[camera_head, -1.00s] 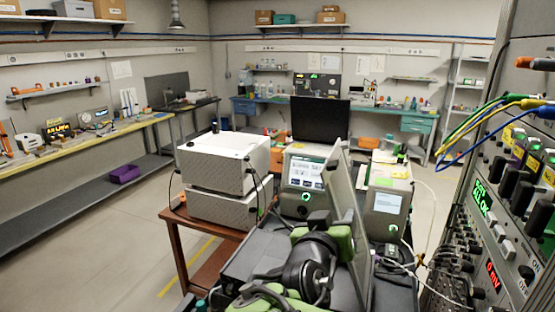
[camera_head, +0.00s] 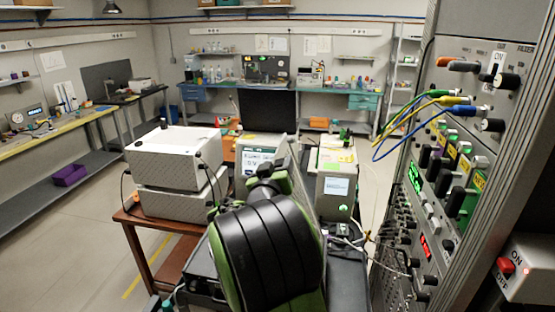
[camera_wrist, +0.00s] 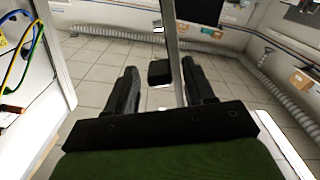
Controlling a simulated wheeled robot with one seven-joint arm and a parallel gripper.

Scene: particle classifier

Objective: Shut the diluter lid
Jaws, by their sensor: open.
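The diluter lid (camera_head: 307,188) is a thin grey panel standing nearly upright in the head view, partly hidden behind my green and black arm. In the wrist view the lid (camera_wrist: 172,45) shows edge-on as a narrow upright strip, with a small black block beside it. My gripper (camera_wrist: 160,68) is open in the wrist view, its two black fingers on either side of the strip and block. I cannot tell whether a finger touches the lid. In the head view my arm covers most of the area below the lid.
A white two-part box instrument (camera_head: 175,155) stands on a brown table at left. A device with a small screen (camera_head: 336,185) is behind the lid. A rack with knobs and coloured cables (camera_head: 445,150) rises close at right. Open floor lies at left.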

